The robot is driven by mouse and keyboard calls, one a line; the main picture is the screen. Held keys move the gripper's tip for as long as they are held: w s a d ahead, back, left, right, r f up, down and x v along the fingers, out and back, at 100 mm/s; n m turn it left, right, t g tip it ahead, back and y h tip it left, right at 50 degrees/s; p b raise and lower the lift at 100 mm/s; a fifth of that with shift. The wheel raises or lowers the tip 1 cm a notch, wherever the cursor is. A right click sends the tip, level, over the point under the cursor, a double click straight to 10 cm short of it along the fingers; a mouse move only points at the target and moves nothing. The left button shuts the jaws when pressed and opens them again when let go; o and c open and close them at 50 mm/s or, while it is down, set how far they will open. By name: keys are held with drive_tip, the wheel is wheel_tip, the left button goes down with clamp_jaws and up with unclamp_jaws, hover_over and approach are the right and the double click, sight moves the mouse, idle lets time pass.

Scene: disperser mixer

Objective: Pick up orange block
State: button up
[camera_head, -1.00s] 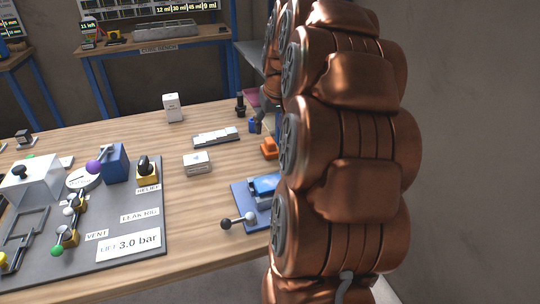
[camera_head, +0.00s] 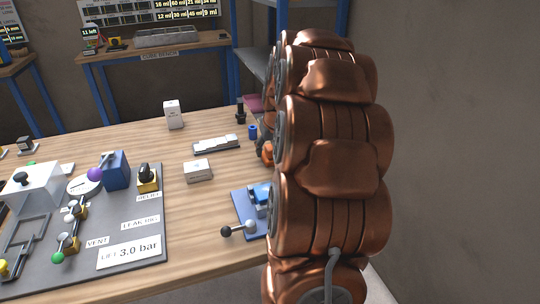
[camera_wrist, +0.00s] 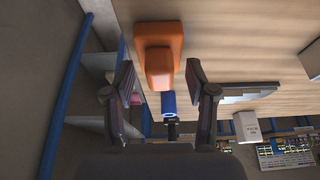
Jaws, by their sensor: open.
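The orange block (camera_head: 267,152) is on the wooden table in the head view, at the left edge of my copper arm and partly hidden by it. In the wrist view, the orange block (camera_wrist: 159,50) has a wide base and a narrower raised part. My gripper (camera_wrist: 160,69) is open, with one dark finger on each side of the block's line in the wrist view. Nothing is held between the fingers. The gap between fingertips and block is hard to judge. My gripper is hidden behind the arm in the head view.
A blue cylinder (camera_wrist: 168,102) and a black post (camera_head: 240,110) stand close to the block. The control panel (camera_head: 110,215) fills the table's left.

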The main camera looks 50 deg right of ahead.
sight(270, 147)
clamp_jaws()
idle(0.4)
wheel_tip(270, 147, up, 10)
drive_tip(key=shift+r+b, duration=0.1)
drive_tip(key=shift+b, duration=0.3)
idle(0.3)
